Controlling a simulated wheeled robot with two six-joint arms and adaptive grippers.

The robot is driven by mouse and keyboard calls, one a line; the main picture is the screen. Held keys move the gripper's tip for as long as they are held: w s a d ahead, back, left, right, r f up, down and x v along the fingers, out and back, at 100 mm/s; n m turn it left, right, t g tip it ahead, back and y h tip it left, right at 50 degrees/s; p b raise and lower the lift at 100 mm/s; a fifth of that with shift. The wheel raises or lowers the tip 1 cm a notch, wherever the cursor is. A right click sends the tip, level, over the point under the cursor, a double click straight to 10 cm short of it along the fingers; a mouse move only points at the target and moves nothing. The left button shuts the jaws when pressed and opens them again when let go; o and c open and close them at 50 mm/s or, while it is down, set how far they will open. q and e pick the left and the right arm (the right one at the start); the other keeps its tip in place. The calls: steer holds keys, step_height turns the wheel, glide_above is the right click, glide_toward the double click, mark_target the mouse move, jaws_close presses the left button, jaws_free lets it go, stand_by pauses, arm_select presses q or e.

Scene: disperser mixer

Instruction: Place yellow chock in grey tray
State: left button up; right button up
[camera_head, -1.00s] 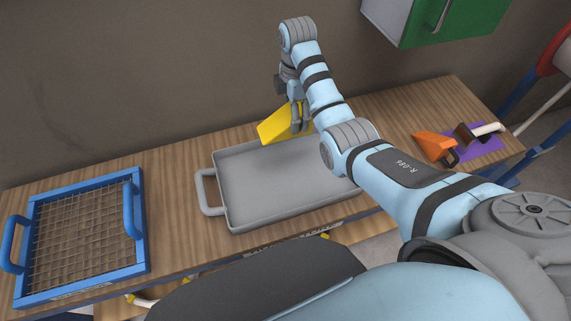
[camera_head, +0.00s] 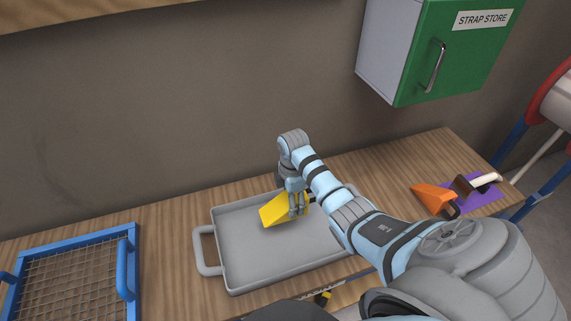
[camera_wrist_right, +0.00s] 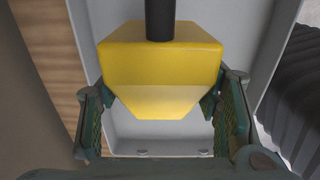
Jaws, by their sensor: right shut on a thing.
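The yellow chock (camera_head: 276,211) is in my right gripper (camera_head: 297,208), which is shut on it. In the head view they show over the back middle of the grey tray (camera_head: 240,262). The right wrist view shows the yellow chock (camera_wrist_right: 160,62) between the two fingers of the right gripper (camera_wrist_right: 163,118), with a dark post on it. The tray's grey floor and walls (camera_wrist_right: 262,45) lie behind it. I cannot tell whether the chock touches the tray floor. My left gripper is not in view.
A blue-framed wire mesh tray (camera_head: 75,245) lies to the left on the wooden bench (camera_head: 165,235). A green cabinet (camera_head: 455,55) hangs above.

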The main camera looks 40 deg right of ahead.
step_height(320, 180, down, 7)
steer(key=b, duration=0.5)
steer(key=shift+f, duration=0.1)
steer(key=shift+f+b, duration=0.3)
steer(key=shift+b, duration=0.25)
steer(key=shift+s+r+p, duration=0.2)
steer(key=shift+r+p, duration=0.1)
steer(key=shift+r, duration=0.1)
steer(key=shift+c, duration=0.8)
steer(key=shift+w+f, duration=0.15)
steer(key=shift+f, duration=0.05)
steer(key=o, duration=1.8)
steer(key=shift+r, duration=0.1)
step_height(320, 180, up, 12)
steer(key=shift+r+p, duration=0.15)
steer(key=shift+p, duration=0.85)
